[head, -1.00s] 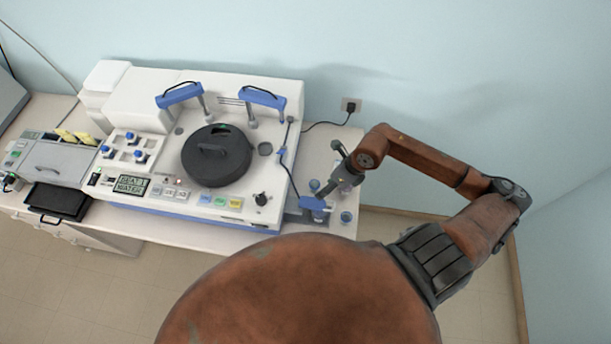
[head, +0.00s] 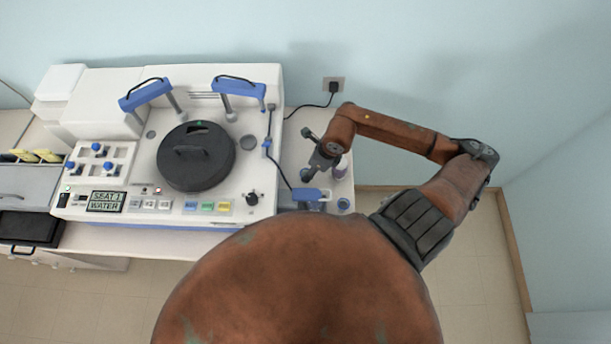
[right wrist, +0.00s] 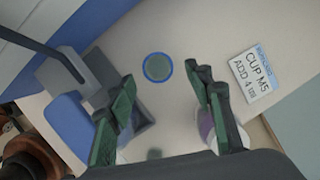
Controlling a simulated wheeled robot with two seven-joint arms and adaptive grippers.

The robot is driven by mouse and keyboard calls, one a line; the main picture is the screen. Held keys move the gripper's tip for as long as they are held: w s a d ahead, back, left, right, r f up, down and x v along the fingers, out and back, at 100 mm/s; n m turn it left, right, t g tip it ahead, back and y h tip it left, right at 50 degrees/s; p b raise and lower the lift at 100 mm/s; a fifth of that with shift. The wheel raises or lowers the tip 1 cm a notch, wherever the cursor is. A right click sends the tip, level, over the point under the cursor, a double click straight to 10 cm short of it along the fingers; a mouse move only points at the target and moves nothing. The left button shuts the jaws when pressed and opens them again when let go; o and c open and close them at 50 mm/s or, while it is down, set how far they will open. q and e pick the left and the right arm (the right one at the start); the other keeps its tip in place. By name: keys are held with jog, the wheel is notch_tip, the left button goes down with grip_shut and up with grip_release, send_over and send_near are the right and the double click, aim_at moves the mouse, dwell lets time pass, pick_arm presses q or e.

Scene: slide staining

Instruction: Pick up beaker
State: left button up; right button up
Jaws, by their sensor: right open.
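A small pale container with a purple band (head: 341,166), which looks like the beaker, stands at the right end of the bench in the head view. My right gripper (head: 313,158) is open and empty just left of it. In the right wrist view the open fingers of the right gripper (right wrist: 162,108) spread wide. The purple container (right wrist: 206,126) shows partly behind the right-hand finger and is mostly hidden. Whether the finger touches it I cannot tell. My left gripper is not in view.
A white staining machine (head: 125,130) with a round black lid (head: 196,157) fills the left. A blue-topped fitting (head: 310,195) stands near the gripper. A blue-rimmed disc (right wrist: 157,67) and a label card (right wrist: 254,76) lie on the bench. The wall is behind.

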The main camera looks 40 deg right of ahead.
jog(key=p+x, duration=0.1)
jog(key=x, duration=0.3)
jog(key=shift+w+a+f, duration=0.15)
jog(key=shift+a+f, duration=0.05)
jog(key=shift+w+f, duration=0.1)
jog(key=shift+f, duration=0.3)
jog(key=c, duration=1.1)
